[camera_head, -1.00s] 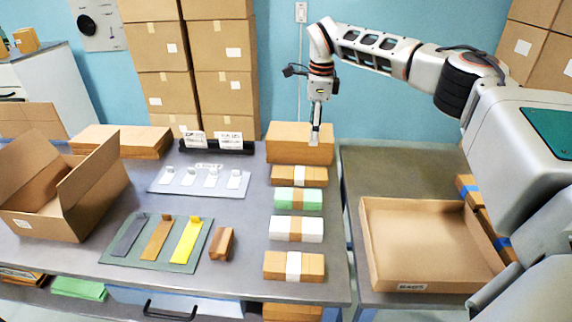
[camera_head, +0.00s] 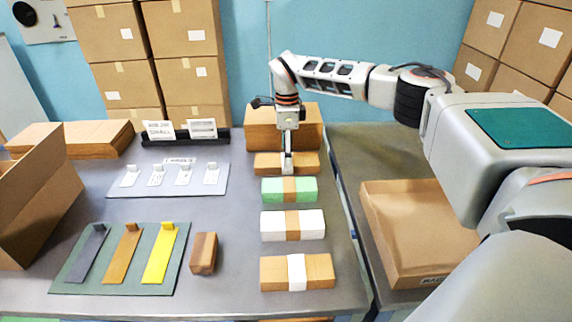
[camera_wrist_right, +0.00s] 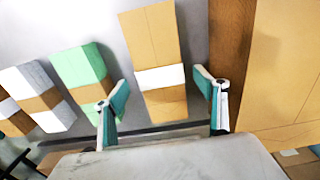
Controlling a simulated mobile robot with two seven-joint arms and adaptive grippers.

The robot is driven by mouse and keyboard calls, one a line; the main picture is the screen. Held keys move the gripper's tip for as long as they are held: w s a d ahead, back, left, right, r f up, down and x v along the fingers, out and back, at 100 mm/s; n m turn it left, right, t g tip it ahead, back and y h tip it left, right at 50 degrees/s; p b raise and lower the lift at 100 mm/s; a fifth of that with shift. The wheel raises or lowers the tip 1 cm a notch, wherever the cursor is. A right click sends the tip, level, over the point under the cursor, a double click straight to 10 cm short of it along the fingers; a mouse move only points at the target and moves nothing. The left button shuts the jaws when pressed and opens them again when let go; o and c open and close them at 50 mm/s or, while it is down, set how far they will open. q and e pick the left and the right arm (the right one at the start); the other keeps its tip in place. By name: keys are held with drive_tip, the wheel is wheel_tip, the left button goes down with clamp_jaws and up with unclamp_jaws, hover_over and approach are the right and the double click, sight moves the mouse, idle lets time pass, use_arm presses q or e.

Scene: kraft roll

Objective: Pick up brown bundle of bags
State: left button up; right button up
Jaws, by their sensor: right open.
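A brown bundle of bags (camera_head: 306,163) with a white band lies in the row on the table, just in front of a large brown box. My right gripper (camera_head: 287,168) is over its middle and hides its band in the head view. In the right wrist view the open fingers (camera_wrist_right: 161,90) stand either side of the brown bundle (camera_wrist_right: 150,38) near its white band, with nothing gripped. Whether they touch it I cannot tell. A second brown bundle with a white band (camera_head: 322,270) lies at the near end of the row. My left gripper is not in view.
A green bundle (camera_head: 270,188) and a white bundle (camera_head: 275,224) lie in front of the far brown bundle. The large brown box (camera_head: 262,125) stands close behind it. A cardboard tray (camera_head: 420,230) sits on the right table, an open carton (camera_head: 35,195) at left.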

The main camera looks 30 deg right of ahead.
wheel_tip(320, 180, down, 3)
drive_tip(key=shift+r, duration=0.25)
drive_tip(key=c, duration=1.4)
drive_tip(key=shift+o, duration=0.2)
